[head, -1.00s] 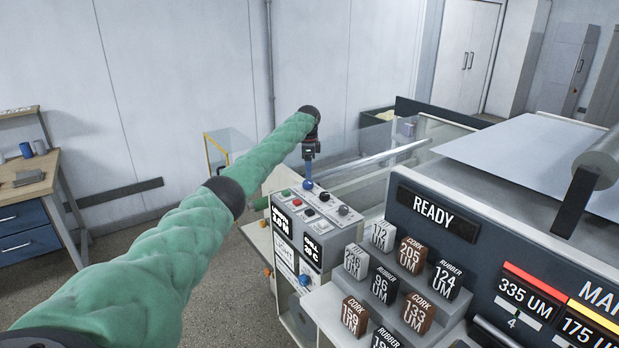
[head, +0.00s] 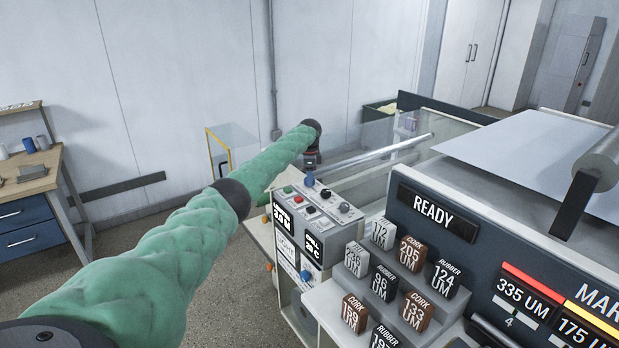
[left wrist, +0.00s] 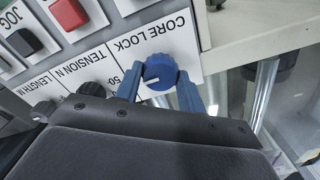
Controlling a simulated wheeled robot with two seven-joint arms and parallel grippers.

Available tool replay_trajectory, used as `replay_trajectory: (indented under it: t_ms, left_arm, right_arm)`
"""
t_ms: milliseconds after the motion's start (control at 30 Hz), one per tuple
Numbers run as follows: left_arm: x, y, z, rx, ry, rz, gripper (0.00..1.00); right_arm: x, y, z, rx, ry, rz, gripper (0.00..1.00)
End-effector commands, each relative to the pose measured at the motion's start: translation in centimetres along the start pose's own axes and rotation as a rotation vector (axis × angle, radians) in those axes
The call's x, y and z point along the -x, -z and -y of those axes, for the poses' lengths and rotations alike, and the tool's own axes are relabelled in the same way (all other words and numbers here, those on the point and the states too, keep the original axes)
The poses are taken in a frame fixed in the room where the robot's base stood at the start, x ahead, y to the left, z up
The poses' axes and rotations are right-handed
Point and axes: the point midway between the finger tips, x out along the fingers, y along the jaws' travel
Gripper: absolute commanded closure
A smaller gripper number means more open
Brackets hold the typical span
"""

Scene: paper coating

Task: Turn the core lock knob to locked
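The core lock knob (left wrist: 160,71) is a round blue knob with a white pointer mark, on a white panel plate under the printed words CORE LOCK. In the left wrist view the pointer mark points to the left and slightly down. My left gripper (left wrist: 160,88) has one blue finger on each side of the knob, very close to it; I see no clear grip. In the head view my left gripper (head: 309,182) is over the far end of the control panel (head: 318,222) and hides the knob. My right gripper is in neither current view.
The panel carries other small buttons and knobs, including a red button (left wrist: 69,14) and a black knob (left wrist: 91,89). Several labelled blocks stand on a stepped rack (head: 345,290). A READY display (head: 434,213) is to the right. A workbench (head: 30,185) is at the left.

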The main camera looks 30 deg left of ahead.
Motion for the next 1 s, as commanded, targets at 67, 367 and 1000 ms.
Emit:
replay_trajectory:
  t_ms: [67, 367, 1000]
  left_arm:
    - [0.1, 0.0, 0.0, 0.000, 0.000, 0.000, 0.84]
    - [0.2, 0.0, 0.0, 0.039, 0.001, 0.000, 0.84]
    - [0.4, 0.0, 0.1, 0.546, 0.001, -0.002, 0.84]
  right_arm:
    - [0.0, 0.0, -0.1, 0.000, -0.001, 0.000, 0.64]
    - [0.1, -0.1, -0.1, 0.000, -0.001, 0.001, 0.64]
    - [0.2, -3.2, 0.5, -0.001, 0.005, 0.024, 0.64]
